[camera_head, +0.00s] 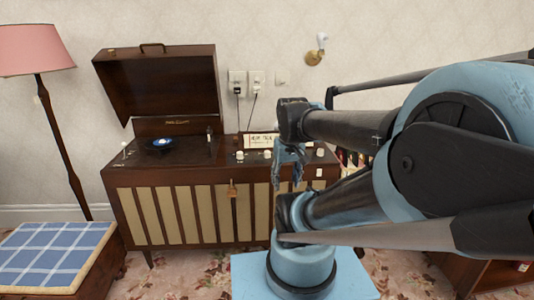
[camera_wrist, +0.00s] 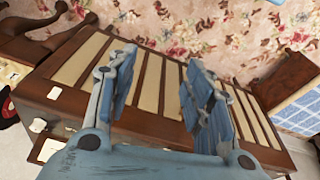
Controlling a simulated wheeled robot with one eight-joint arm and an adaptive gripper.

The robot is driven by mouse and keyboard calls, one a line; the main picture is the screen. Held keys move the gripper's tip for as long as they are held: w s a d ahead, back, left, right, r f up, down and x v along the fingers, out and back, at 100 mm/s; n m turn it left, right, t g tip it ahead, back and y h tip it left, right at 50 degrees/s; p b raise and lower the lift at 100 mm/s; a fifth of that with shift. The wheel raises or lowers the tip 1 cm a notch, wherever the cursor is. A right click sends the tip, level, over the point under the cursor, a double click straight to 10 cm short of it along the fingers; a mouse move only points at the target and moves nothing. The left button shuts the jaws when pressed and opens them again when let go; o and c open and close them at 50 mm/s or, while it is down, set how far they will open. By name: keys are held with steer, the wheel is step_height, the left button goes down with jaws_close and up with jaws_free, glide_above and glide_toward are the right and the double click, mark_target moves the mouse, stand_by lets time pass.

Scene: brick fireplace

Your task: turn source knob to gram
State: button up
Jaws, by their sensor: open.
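The dark wooden record console (camera_head: 175,215) stands against the wall with its lid up and slatted front facing me. Its top panel carries small pale knobs, one left of the dial plate (camera_head: 262,141) and another pale knob (camera_head: 320,153) to the right. I cannot read which one is the source knob. My gripper (camera_head: 289,170) hangs open and empty in front of the console's right half. In the wrist view, my gripper (camera_wrist: 160,68) has its two fingers apart over the slatted front (camera_wrist: 150,85), with a pale knob (camera_wrist: 38,125) at lower left.
A turntable with a blue-labelled record (camera_head: 163,143) sits under the lid. A small tag (camera_head: 232,189) hangs on the console front. A stool with a blue checked cushion (camera_head: 50,258) and a pink lamp (camera_head: 33,50) stand left. My arm hides part of the console's right side.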

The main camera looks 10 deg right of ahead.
steer(key=w+r+n, duration=0.2)
steer(key=w+r, duration=0.4)
steer(key=w, duration=0.2)
step_height(320, 180, up, 4)
steer(key=n+g, duration=0.2)
steer(key=n, duration=0.2)
glide_above(267, 151)
step_height(267, 151, down, 17)
steer(key=shift+s+r, duration=0.15)
steer(key=c, duration=1.1)
